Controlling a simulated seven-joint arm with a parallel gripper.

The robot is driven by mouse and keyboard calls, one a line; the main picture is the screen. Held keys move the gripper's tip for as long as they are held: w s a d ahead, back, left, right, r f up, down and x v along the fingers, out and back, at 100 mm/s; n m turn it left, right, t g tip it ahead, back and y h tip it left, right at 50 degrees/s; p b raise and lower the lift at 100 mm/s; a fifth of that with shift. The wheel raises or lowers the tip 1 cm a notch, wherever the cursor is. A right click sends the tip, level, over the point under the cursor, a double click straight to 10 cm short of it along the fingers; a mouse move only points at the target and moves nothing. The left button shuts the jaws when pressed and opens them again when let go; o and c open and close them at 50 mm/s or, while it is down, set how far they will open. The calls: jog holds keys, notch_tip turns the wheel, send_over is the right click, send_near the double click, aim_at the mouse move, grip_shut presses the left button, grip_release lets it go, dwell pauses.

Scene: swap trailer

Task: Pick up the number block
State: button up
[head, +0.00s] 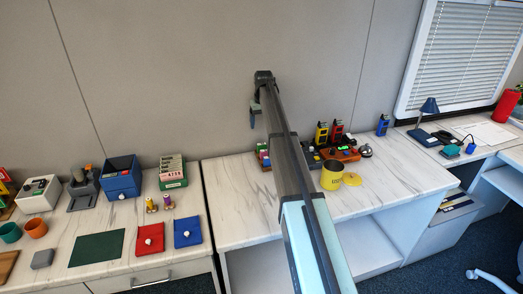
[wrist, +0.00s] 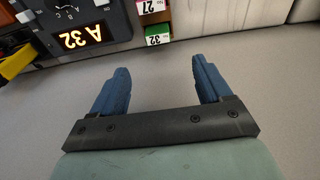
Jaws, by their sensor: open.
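Number blocks stand in a small stack or row at the top of the wrist view. One has a green face with a white label reading 32 (wrist: 157,38); another, with a pink label reading 27 (wrist: 153,7), is cut by the top edge. The coloured blocks (head: 263,157) also show small in the head view, left of my arm, on the marble counter; their numbers are too small to read there. My gripper (head: 255,113) is raised above them in front of the wall. Its blue fingers (wrist: 162,75) are apart with nothing between them, and the blocks lie beyond the fingertips.
A dark device (wrist: 75,25) with a lit "A 32" display stands left of the blocks. A yellow canister (head: 331,176) and an orange-based device (head: 344,153) stand right of my arm. The counter's front left (head: 235,215) is clear. My arm hides part of the counter.

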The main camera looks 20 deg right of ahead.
aim_at(262, 144)
jog(key=f, duration=0.4)
jog(key=w+f, duration=0.1)
jog(key=f, duration=0.8)
jog(key=shift+w+d+f, duration=0.15)
jog(key=shift+w+f, duration=0.1)
jog(key=shift+f, duration=0.15)
jog(key=shift+c, duration=0.3)
jog(key=c, duration=1)
jog(key=shift+r, duration=0.2)
